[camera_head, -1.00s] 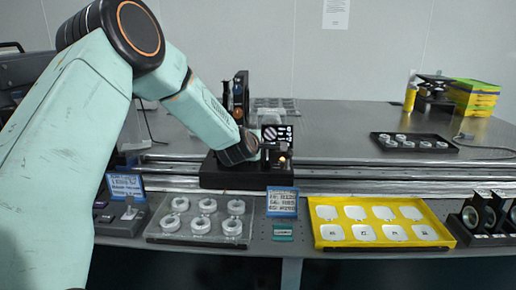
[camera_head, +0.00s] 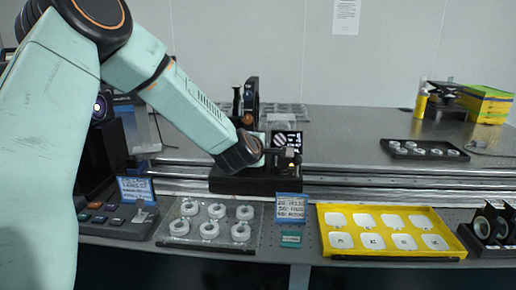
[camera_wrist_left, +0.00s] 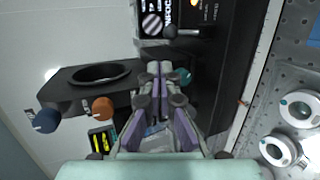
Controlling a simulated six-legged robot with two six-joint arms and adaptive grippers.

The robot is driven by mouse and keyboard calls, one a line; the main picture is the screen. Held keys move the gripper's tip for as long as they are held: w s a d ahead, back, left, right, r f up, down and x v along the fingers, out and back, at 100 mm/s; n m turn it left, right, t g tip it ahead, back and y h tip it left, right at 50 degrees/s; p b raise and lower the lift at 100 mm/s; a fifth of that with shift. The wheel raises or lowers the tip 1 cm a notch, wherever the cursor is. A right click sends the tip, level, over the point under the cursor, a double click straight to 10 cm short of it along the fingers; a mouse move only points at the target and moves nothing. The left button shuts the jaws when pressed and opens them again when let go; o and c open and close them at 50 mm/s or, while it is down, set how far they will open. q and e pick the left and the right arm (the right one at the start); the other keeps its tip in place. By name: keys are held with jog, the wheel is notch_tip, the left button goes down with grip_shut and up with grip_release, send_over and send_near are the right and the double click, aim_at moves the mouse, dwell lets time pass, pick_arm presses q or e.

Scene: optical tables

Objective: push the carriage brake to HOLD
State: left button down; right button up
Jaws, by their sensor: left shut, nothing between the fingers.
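The carriage (camera_head: 228,183) is a black block on the rail, with upright optics and a small panel of white markings on it. A small lever with a dark round knob (camera_wrist_left: 169,32) and grey rod shows at the top of the left wrist view, beside a striped disc; I take it for the brake. Its setting is not readable. My left gripper (camera_head: 275,152) reaches in over the carriage from the left, close to the panel. In the left wrist view its fingers (camera_wrist_left: 160,72) are together and empty, apart from the knob in the picture. My right gripper is not in view.
A black mount with a round opening (camera_wrist_left: 103,73) and blue and orange knobs stands beside the fingers. In front are a clear tray of white rings (camera_head: 181,241), a blue-framed label (camera_head: 290,207) and a yellow tray (camera_head: 394,253). A dark tray (camera_head: 398,155) lies behind right.

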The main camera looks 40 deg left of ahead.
pick_arm(q)
jog(key=v, duration=0.5)
jog(key=shift+s+d+r, duration=0.1)
jog(key=shift+s, duration=0.1)
dwell(0.5)
